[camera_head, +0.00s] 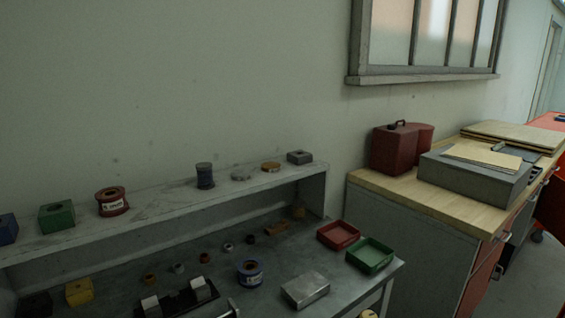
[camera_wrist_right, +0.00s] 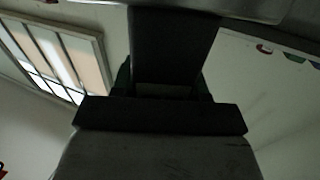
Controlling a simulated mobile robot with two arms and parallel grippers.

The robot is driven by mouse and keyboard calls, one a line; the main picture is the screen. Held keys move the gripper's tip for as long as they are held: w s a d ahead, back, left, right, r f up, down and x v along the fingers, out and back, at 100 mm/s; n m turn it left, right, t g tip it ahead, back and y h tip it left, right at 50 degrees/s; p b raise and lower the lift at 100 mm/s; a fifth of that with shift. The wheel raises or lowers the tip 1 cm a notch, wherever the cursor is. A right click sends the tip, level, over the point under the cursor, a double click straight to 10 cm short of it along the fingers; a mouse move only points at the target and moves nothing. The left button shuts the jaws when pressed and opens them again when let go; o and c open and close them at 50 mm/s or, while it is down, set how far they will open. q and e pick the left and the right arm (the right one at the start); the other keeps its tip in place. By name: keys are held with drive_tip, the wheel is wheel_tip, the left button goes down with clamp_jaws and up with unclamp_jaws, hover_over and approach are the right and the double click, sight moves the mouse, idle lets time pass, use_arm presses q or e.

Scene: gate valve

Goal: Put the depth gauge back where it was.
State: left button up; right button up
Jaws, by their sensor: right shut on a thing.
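My right gripper (camera_wrist_right: 172,68) shows in the right wrist view as a dark finger above a dark crossbar and a grey hand body. It is shut on a grey metal piece (camera_wrist_right: 235,8) at the top edge, taken to be the depth gauge. Most of this piece is cut off by the frame, so its full shape and tilt cannot be told. Neither gripper shows in the head view, and no depth gauge can be made out on the bench (camera_head: 225,285) or shelf there.
Below are a black fixture with pale blocks (camera_head: 180,302), a metal box (camera_head: 305,290), a red tray (camera_head: 338,235) and a green tray (camera_head: 370,255). A cabinet (camera_head: 405,215) stands right.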

drive_tip(key=s+d+f+m+h, duration=0.3)
drive_tip(key=s+d+f+h, duration=0.2)
drive_tip(key=s, duration=0.5)
drive_tip(key=shift+d+f+t, duration=0.2)
drive_tip(key=shift+t, duration=0.1)
